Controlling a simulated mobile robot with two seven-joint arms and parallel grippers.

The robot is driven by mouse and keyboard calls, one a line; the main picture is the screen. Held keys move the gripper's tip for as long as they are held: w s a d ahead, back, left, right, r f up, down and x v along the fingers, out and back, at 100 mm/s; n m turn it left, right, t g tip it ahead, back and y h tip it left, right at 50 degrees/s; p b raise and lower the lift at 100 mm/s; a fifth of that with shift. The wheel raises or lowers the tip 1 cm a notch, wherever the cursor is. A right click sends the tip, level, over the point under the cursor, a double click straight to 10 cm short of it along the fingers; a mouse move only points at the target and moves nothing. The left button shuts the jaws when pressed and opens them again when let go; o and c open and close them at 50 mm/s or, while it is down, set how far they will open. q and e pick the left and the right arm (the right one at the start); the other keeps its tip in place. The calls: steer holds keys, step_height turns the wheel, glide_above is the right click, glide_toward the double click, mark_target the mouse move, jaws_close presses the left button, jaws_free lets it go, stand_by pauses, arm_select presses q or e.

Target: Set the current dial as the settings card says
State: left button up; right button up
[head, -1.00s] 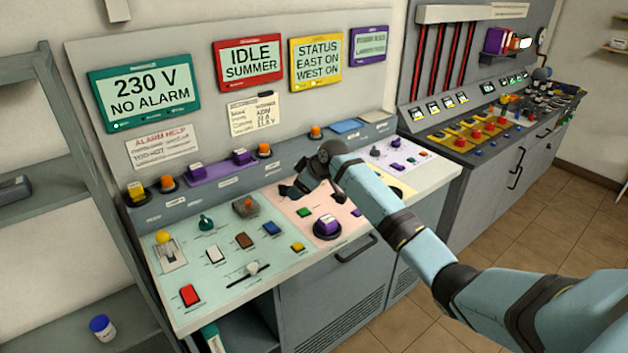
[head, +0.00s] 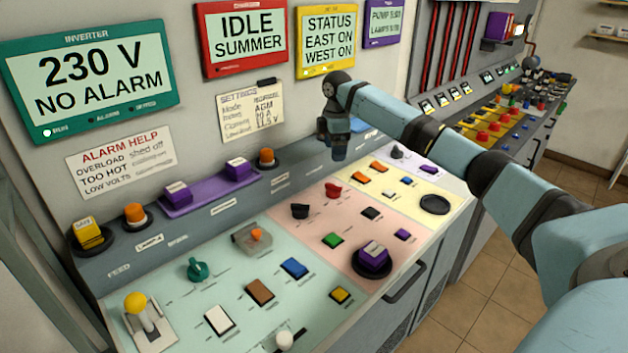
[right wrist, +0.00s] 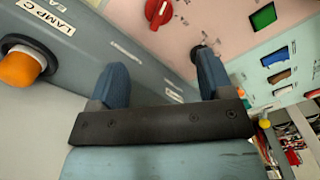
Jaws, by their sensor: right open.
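The settings card (head: 252,112) is pinned on the back wall under the red display; its lines include AGM and 11.5 V, and a value ending in A is hard to read. The pink panel (head: 345,268) has a black knob (head: 300,211) and a red knob (head: 333,190). Their labels are too small to tell which is the current dial. My right gripper (head: 338,152) is open, pointing down above the back ledge. In the right wrist view its fingers (right wrist: 162,68) are apart and empty; the red knob (right wrist: 158,12) lies beyond them, and the black knob (right wrist: 199,50) is partly hidden by one finger.
A large purple-topped dial (head: 372,258) sits at the pink panel's front. The green panel (head: 200,300) on the left has a teal knob, a lever and several buttons. An orange lamp (right wrist: 20,68) on the ledge is close to the gripper. The panel handle (head: 405,282) juts out in front.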

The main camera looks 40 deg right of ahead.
mark_target(334, 185)
step_height(334, 185, down, 13)
steer(key=shift+d+f+b, duration=0.1)
steer(key=shift+f+b, duration=0.05)
steer(key=shift+b, duration=0.3)
